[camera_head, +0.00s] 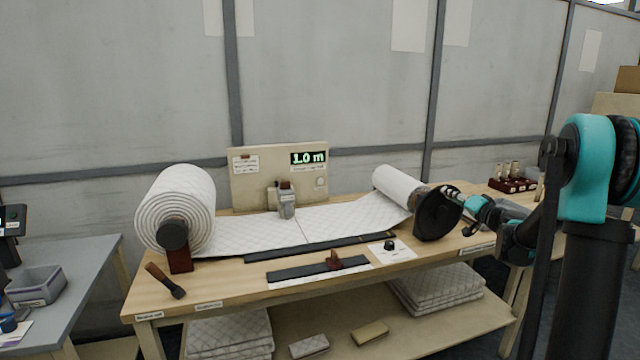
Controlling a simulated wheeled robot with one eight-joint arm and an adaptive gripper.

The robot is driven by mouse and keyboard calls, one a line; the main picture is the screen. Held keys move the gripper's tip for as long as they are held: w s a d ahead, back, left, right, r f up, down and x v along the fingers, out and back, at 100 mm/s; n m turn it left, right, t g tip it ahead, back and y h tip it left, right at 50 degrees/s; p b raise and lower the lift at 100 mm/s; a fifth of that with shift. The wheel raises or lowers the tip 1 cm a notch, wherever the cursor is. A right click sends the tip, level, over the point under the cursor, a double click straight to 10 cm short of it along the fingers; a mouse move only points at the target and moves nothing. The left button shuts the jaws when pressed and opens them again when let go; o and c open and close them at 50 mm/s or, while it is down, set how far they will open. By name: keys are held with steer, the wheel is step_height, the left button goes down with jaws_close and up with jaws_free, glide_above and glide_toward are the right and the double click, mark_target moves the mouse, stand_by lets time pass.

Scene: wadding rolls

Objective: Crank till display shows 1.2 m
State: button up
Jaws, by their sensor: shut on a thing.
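A thick white wadding roll (178,208) stands at the left of the bench. A quilted white sheet (265,235) runs from it across the bench to a smaller roll (397,188) on the right. A black crank disc (436,216) sits at the right end of the smaller roll. My gripper (462,197) is at the outer face of the disc, shut on the crank handle. The handle itself is mostly hidden by the fingers.
A dark bar (318,248), a black ruler-like strip (318,268) with a red-brown piece, and a white card (391,250) with a black knob lie on the bench. A dark-headed brush (166,281) lies front left. A rack of pegs (513,183) stands back right.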

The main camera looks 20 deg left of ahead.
steer(key=w+d+f, duration=0.1)
steer(key=w+d, duration=0.3)
steer(key=d, duration=0.1)
steer(key=shift+d+f, duration=0.15)
stand_by(0.6)
steer(key=o, duration=1)
steer(key=shift+s, duration=0.1)
steer(key=v, duration=1)
